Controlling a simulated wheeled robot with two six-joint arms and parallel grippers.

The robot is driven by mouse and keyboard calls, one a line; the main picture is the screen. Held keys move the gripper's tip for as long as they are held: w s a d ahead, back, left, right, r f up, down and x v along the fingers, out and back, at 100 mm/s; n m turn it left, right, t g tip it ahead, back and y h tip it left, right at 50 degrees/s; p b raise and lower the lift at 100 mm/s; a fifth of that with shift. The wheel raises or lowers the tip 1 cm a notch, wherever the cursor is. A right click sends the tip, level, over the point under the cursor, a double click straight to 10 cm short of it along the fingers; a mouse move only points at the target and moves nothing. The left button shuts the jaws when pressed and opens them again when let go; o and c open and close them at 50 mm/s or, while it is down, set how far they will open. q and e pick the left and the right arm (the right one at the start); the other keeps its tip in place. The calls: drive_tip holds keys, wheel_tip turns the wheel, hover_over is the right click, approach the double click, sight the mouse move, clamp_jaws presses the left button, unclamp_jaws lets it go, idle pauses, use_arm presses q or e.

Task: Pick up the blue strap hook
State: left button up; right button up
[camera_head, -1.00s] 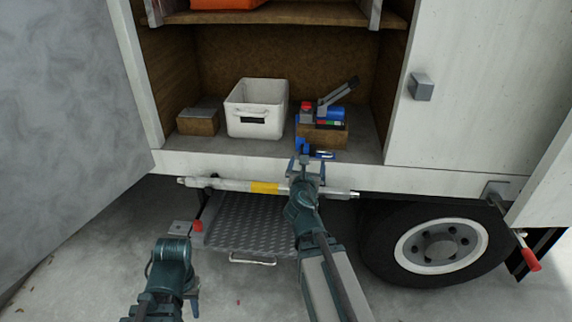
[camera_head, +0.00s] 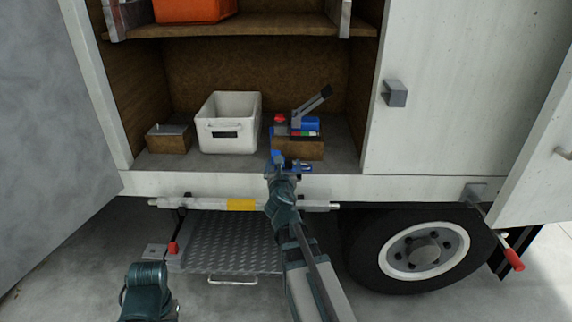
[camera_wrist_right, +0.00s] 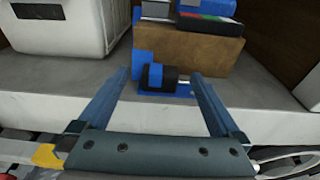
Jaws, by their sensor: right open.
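The blue strap hook (camera_wrist_right: 181,88) lies on the compartment floor near its front edge, in front of a brown block. In the right wrist view, its blue and black part shows between my two fingers. My right gripper (camera_head: 278,166) is open, with one finger on each side of the hook in the wrist view (camera_wrist_right: 159,77). I cannot tell whether the fingers touch it. My left arm stands low at the bottom left of the head view, and its jaws are not visible.
The brown block (camera_head: 298,148) carries a blue, grey and red device (camera_head: 304,123). A white bin (camera_head: 229,140) and a smaller brown block (camera_head: 168,144) stand to the left. A shelf (camera_head: 235,31) is above. A bar (camera_head: 188,203) runs below the compartment's sill.

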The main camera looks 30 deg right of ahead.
drive_tip(key=b+x, duration=0.1)
drive_tip(key=x, duration=0.1)
drive_tip(key=f+x, duration=0.1)
drive_tip(key=x, duration=0.1)
drive_tip(key=shift+w+b, duration=0.1)
drive_tip(key=shift+b, duration=0.3)
drive_tip(key=shift+w+d+f, duration=0.1)
drive_tip(key=shift+w+d, duration=0.2)
drive_tip(key=shift+c, duration=0.6)
drive_tip(key=c, duration=1.4)
use_arm(q)
drive_tip(key=shift+w+a+f, duration=0.1)
drive_tip(key=shift+w+f, duration=0.45)
drive_tip(key=shift+f, duration=0.35)
drive_tip(key=shift+r, duration=0.1)
